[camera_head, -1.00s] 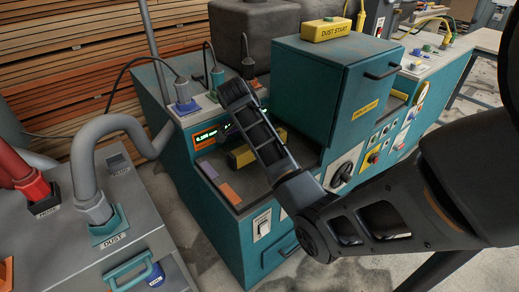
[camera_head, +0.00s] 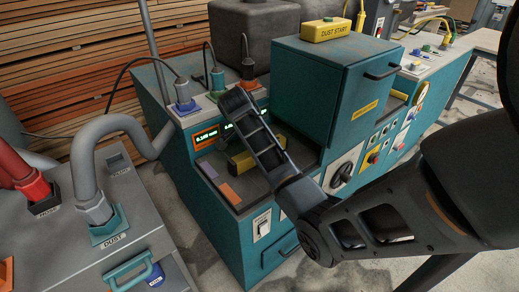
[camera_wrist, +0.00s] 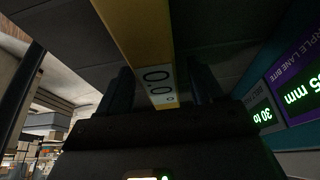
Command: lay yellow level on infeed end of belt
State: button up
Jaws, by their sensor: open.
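The yellow level (camera_head: 241,162) lies at a slant on the dark bed (camera_head: 258,187) of the teal machine in the head view, its middle hidden behind my arm. In the wrist view the level (camera_wrist: 147,35) is a yellow bar with a white face reading 0.0, running from the top edge down between my fingers. My gripper (camera_wrist: 163,85) is open, with one dark finger on each side of the bar. Contact with the bar cannot be told. In the head view my arm hides the fingertips.
A tall teal housing (camera_head: 330,85) stands right of the bed, and lit displays (camera_head: 206,135) stand behind it. Purple and orange tags (camera_head: 229,193) line its left edge. A grey dust unit (camera_head: 125,255) with hoses fills the left foreground. Lit signs (camera_wrist: 290,95) stand close right in the wrist view.

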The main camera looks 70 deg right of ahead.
jog(key=shift+w+a+r, duration=0.1)
jog(key=shift+w+r, duration=0.05)
jog(key=shift+r, duration=0.4)
jog(key=p+v, duration=0.5)
jog(key=v, duration=0.6)
jog(key=shift+p, duration=0.35)
